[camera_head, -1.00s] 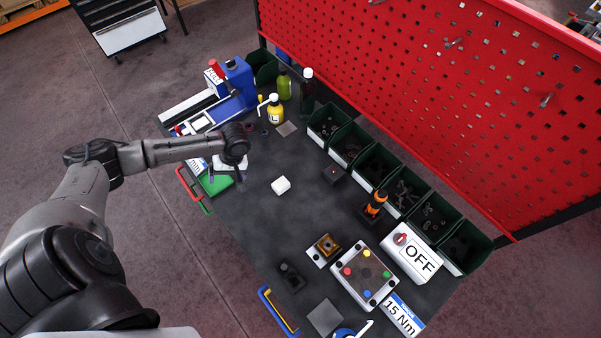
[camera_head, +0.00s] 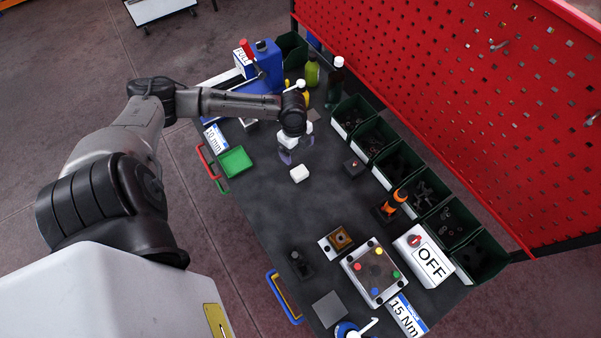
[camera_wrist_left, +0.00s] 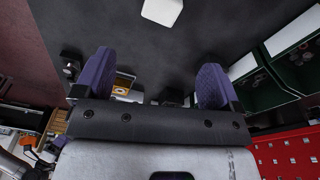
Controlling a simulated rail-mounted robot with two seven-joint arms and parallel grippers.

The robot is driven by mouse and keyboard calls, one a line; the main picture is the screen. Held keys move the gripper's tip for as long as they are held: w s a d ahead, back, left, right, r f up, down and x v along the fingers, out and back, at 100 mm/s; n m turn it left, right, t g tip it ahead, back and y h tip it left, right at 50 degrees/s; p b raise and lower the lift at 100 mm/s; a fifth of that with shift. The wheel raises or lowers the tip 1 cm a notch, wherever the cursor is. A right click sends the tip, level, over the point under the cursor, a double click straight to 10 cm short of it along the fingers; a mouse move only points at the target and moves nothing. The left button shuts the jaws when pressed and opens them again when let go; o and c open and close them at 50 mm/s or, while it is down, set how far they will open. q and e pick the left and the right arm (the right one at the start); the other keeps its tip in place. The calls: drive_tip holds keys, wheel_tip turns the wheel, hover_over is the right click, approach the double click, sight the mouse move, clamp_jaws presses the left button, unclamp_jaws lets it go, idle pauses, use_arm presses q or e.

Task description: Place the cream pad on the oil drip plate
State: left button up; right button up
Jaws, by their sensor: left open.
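The cream pad (camera_head: 299,173) is a small whitish block lying on the dark table, just in front of my left gripper (camera_head: 296,149). In the left wrist view the pad (camera_wrist_left: 162,10) shows at the top edge, partly cut off. The left gripper (camera_wrist_left: 153,84) is open, with two purple fingertips apart and nothing between them. It hangs above the table, apart from the pad. A small grey plate (camera_head: 313,115) lies near the bottles, partly behind the gripper. Another grey square plate (camera_head: 329,309) lies at the near end. I cannot tell for certain which is the oil drip plate.
Dark green bins (camera_head: 398,164) line the red pegboard (camera_head: 450,90). A green tray (camera_head: 235,162) lies left of the pad. Bottles (camera_head: 334,81) and a blue canister (camera_head: 268,64) stand at the back. A block with coloured knobs (camera_head: 371,272) sits nearer.

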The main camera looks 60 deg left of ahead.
use_arm(q)
drive_tip(key=m, duration=0.2)
hover_over(299, 171)
drive_tip(key=shift+m, duration=0.3)
wheel_tip(299, 171, down, 8)
drive_tip(key=shift+r, duration=0.25)
drive_tip(key=shift+d+f+p, duration=0.1)
drive_tip(key=shift+f+p, duration=0.25)
drive_tip(key=shift+f, duration=2.8)
drive_tip(key=c, duration=1.1)
drive_tip(key=shift+r, duration=0.1)
